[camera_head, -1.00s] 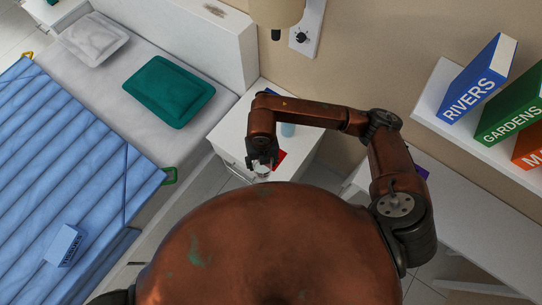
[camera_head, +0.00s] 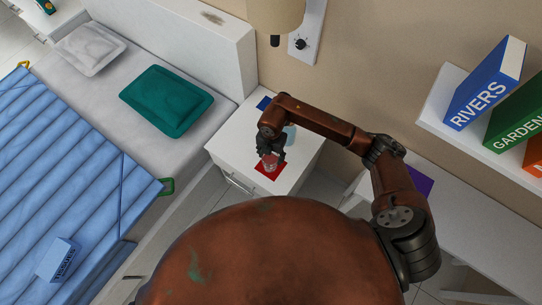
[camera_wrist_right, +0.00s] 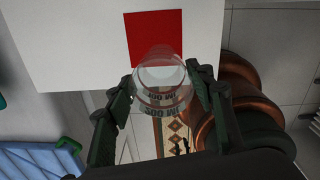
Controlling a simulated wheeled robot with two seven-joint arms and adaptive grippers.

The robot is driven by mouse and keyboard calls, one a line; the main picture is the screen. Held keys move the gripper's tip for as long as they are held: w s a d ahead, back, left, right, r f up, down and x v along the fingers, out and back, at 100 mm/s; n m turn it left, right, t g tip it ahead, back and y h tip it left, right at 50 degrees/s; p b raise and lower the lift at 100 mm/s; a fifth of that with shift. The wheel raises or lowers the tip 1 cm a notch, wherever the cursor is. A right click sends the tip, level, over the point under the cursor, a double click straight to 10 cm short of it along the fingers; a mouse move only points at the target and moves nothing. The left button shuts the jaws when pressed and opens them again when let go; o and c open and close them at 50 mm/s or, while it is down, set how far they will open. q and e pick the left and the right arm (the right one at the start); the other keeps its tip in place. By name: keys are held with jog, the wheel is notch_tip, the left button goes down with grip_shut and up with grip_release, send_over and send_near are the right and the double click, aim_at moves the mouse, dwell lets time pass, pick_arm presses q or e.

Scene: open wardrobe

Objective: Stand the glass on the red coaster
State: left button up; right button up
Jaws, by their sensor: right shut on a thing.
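The clear glass (camera_head: 271,160) is in my right gripper (camera_head: 270,151), over the red coaster on the white bedside cabinet. The red coaster (camera_head: 271,174) lies flat near the cabinet's front edge, partly covered by the glass. In the right wrist view the glass (camera_wrist_right: 160,84) is between the two fingers of the gripper (camera_wrist_right: 167,80), with the red coaster (camera_wrist_right: 152,32) beyond it. Whether the glass base touches the coaster I cannot tell. My left gripper is not in view.
A light blue object (camera_head: 290,132) stands behind the gripper on the cabinet (camera_head: 230,140), and a dark blue patch (camera_head: 264,103) lies at its back. The bed with a green pillow (camera_head: 167,100) is left. A bookshelf (camera_head: 448,130) juts out at right.

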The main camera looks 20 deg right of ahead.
aim_at(271, 156)
jog(key=w+f, duration=0.2)
jog(key=shift+w+d+f, duration=0.1)
jog(key=shift+d+f, duration=0.2)
jog(key=shift+d, duration=0.1)
jog(key=f, duration=0.2)
jog(key=f+b, duration=0.1)
jog(key=shift+w+d+f, duration=0.1)
jog(key=shift+w+f, duration=0.1)
jog(key=shift+f, duration=0.15)
jog(key=shift+r, duration=0.1)
jog(key=o, duration=1.6)
notch_tip(271, 156, up, 12)
jog(key=shift+s+d+p, duration=0.1)
jog(key=shift+d+p, duration=0.05)
jog(key=shift+p, duration=0.75)
